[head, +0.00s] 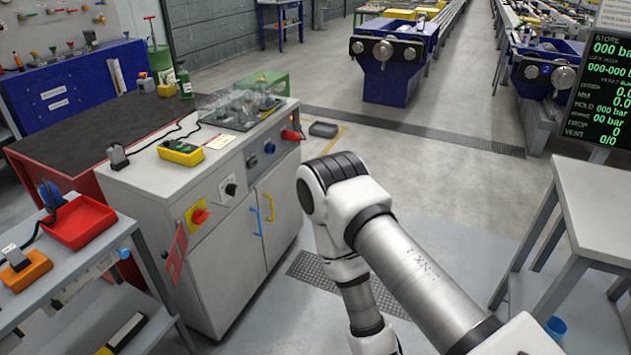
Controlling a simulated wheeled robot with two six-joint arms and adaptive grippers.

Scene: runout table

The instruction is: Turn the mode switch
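A grey-white control cabinet (165,205) stands left of centre. Its front carries a small black rotary knob (230,188) on a white plate, and a red handle on a yellow plate (200,215) to the left of it. No label is readable to tell which one is the mode switch. A blue knob (269,147) and a small dark control (252,162) sit further right on the same face. My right arm reaches in from the lower right and bends down past the bottom edge, so its gripper is out of the picture. My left arm and gripper do not show.
Two doors with a yellow handle (269,206) and a blue handle (257,220) are below the controls. A red hinged panel (176,254) juts out at the left corner. A grey bench (75,250) with a red tray (78,222) stands left; a pale table (600,200) right.

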